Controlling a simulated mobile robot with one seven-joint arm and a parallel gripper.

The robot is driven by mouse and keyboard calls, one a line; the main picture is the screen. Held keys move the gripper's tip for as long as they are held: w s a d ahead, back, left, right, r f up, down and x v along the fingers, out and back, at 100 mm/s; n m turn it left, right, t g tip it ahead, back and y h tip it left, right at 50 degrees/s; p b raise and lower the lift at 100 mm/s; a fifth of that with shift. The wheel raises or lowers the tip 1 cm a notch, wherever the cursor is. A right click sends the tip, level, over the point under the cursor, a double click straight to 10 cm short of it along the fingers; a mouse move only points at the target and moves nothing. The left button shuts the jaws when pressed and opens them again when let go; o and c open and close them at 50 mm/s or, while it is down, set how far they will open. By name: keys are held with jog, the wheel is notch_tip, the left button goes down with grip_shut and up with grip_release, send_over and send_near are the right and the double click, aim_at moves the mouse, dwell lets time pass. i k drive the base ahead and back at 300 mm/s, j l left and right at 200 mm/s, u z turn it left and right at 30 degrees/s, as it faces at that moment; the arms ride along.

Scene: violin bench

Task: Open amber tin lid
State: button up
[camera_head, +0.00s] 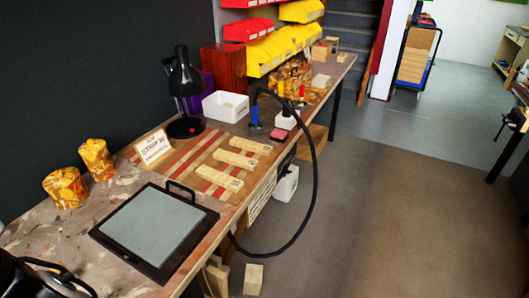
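Two amber-and-brown mottled round containers stand upright at the left of the bench in the head view. The nearer, squatter amber tin (65,188) and the taller amber tin (97,159) behind it to the right both look closed on top. The seam of each lid is too small to make out, and I cannot tell which one the task names. No gripper of mine can be made out in this view.
The bench (130,182) also holds a black-framed grey pad (153,232), a strop sign (153,146), pale wooden pieces (220,178), a black lamp (184,90) and a white box (225,106). A black cable (315,175) arcs past the front edge. A black object (25,280) is cut off lower left.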

aim_at(289, 74)
jog(key=i+l+u, duration=0.2)
jog(key=i+l, duration=2.05)
jog(key=i+j, duration=0.15)
jog(key=i, duration=0.35)
